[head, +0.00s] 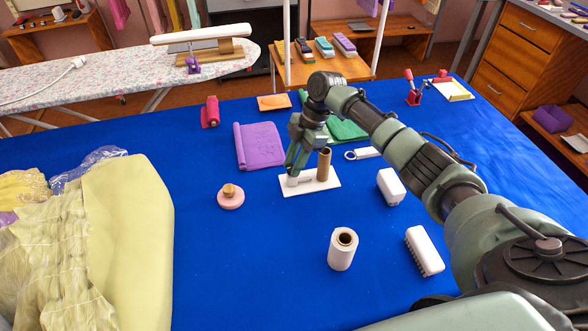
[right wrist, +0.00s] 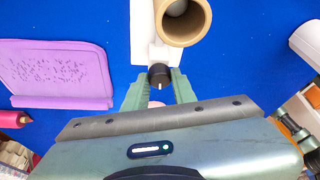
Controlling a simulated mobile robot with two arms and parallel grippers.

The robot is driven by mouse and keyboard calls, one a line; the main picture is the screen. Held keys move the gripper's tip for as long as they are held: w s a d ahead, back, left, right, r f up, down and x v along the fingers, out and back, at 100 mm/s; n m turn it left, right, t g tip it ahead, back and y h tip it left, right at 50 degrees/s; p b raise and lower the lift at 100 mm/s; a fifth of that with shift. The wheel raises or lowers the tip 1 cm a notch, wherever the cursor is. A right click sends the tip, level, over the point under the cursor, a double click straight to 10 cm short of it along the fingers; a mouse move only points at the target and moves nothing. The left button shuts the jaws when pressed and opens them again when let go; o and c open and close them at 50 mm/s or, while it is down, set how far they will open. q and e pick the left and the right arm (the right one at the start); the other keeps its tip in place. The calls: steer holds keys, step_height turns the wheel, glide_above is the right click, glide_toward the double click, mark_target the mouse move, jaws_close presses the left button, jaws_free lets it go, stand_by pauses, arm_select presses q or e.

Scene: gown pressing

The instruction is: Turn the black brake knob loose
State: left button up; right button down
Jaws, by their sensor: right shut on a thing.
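The black brake knob (right wrist: 160,74) sits between the fingertips of my right gripper (right wrist: 160,88) in the right wrist view. The gripper is shut on it, with a finger on each side. The knob is at the end of a white base (right wrist: 144,45) that carries an upright brown tube (right wrist: 184,18). In the head view my right gripper (head: 294,168) reaches down to the left part of the white base (head: 312,185), beside the brown tube (head: 324,162). The knob is hidden there by the fingers. My left gripper is not in view.
A purple folded mat (head: 260,147) lies left of the base, and a pink disc with a wooden knob (head: 231,197) stands front left. Pale yellow fabric (head: 115,240) covers the left.

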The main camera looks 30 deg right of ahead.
steer(key=n+g+b, duration=0.1)
steer(key=n+b, duration=0.1)
steer(key=n, duration=0.1)
steer(key=shift+w+f, duration=0.1)
steer(key=shift+w, duration=0.05)
steer(key=shift+n+g+h+b, duration=0.45)
steer(key=shift+n+b, duration=0.55)
steer(key=shift+n, duration=0.3)
steer(key=c, duration=1.2)
jaws_free()
steer(key=shift+o, duration=0.2)
steer(key=shift+r, duration=0.2)
steer(key=b+v, duration=0.1)
steer(key=v, duration=0.6)
steer(key=shift+r, duration=0.3)
